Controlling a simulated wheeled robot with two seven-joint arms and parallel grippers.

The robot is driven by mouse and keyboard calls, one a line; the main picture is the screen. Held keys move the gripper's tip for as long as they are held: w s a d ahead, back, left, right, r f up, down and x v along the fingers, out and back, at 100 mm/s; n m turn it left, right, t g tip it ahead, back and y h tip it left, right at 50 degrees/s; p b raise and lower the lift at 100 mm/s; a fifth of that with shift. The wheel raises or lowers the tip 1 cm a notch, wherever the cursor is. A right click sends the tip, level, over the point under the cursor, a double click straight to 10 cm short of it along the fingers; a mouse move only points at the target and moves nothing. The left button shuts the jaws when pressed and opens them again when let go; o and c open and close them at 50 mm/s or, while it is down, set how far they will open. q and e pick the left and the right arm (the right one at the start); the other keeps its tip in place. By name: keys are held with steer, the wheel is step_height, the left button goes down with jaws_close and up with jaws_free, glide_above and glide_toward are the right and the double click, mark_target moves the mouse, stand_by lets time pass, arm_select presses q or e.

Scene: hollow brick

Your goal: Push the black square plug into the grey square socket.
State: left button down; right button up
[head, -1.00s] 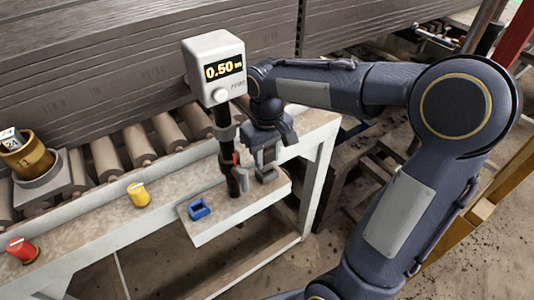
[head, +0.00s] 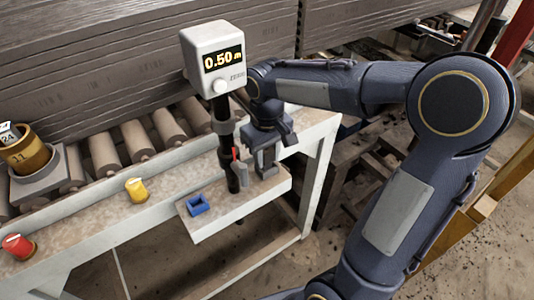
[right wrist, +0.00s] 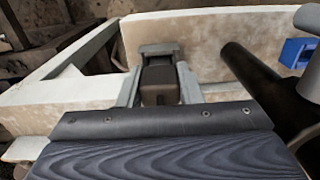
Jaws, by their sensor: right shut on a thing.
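My right gripper (head: 264,166) is low over the right end of the small ledge. In the right wrist view its two grey fingers (right wrist: 160,90) are shut on the black square plug (right wrist: 160,87). The grey square socket (right wrist: 158,50) shows just beyond the plug's end, in line with it. The plug's end meets or nearly meets the socket; I cannot tell how deep it sits. In the head view the gripper largely hides both. My left gripper is not in view.
A dark post with a display box (head: 213,60) stands close left of the gripper. A blue square socket (head: 197,205) sits on the ledge (head: 215,222). A yellow knob (head: 136,190) and a red knob (head: 18,247) are on the bench farther left.

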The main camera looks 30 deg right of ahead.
steer(key=shift+f, duration=0.2)
steer(key=o, duration=1.1)
steer(key=shift+c, duration=0.2)
step_height(320, 180, up, 8)
steer(key=shift+f, duration=0.1)
steer(key=s+a+f+m+t+y, duration=0.1)
steer(key=s+a+f+t+y, duration=0.1)
steer(key=s, duration=0.6)
steer(key=s+a+f+m+t+y, duration=0.1)
steer(key=s+a+f+t, duration=0.1)
steer(key=s, duration=0.6)
step_height(320, 180, down, 2)
steer(key=shift+s+f+m+t+y, duration=0.1)
steer(key=shift+s+m+t+y, duration=0.3)
steer(key=shift+t, duration=0.4)
